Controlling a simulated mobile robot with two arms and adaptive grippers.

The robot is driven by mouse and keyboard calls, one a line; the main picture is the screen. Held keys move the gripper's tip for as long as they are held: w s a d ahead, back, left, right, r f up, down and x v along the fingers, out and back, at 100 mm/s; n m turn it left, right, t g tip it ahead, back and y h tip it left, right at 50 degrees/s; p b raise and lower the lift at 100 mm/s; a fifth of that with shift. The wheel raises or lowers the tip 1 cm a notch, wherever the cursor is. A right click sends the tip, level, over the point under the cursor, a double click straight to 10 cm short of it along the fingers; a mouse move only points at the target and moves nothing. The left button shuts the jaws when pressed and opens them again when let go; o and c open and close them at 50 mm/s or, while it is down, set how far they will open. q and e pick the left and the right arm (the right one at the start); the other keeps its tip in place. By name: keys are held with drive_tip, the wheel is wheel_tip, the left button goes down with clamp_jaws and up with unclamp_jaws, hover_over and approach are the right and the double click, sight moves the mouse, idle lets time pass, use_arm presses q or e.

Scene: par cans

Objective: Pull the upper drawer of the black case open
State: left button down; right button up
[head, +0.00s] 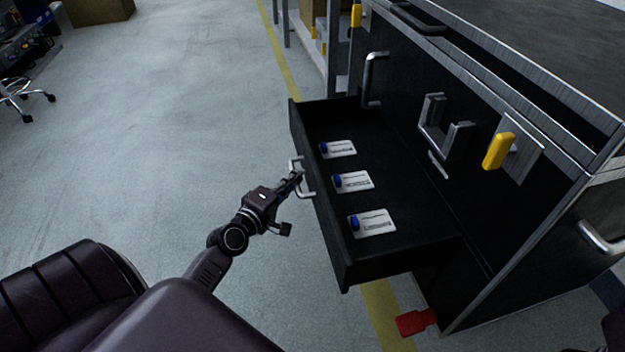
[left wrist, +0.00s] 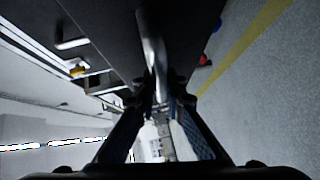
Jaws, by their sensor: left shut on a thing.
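The black case (head: 545,235) stands at the right of the head view with silver edges. Its drawer (head: 345,268) is pulled out to the left, and its dark inside shows from above. A silver bar handle (head: 309,193) sits on the drawer front. My left gripper (head: 296,180) is at this handle, shut on it. In the left wrist view the handle (left wrist: 151,45) runs down between the two fingers (left wrist: 160,98). Three white cards with blue ends, such as the middle card (head: 357,182), lie in the drawer. My right gripper is not in view.
A yellow latch (head: 498,151) and a silver bracket (head: 437,135) are on the case face above the drawer. A red piece (head: 416,322) is low by the case's near corner. The grey floor (head: 170,120) left of the drawer is clear. A wheeled chair base (head: 22,97) stands far left.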

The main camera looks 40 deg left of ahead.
use_arm(q)
drive_tip(key=shift+s+a+b, duration=0.45)
drive_tip(key=shift+s+a, duration=0.6)
drive_tip(key=shift+s, duration=0.15)
drive_tip(key=c, duration=2)
unclamp_jaws()
drive_tip(key=shift+o, duration=0.2)
drive_tip(key=shift+s, duration=0.15)
drive_tip(key=s+r, duration=0.1)
drive_tip(key=s, duration=1)
drive_tip(key=shift+s+d+r, duration=0.3)
drive_tip(key=shift+d, duration=0.1)
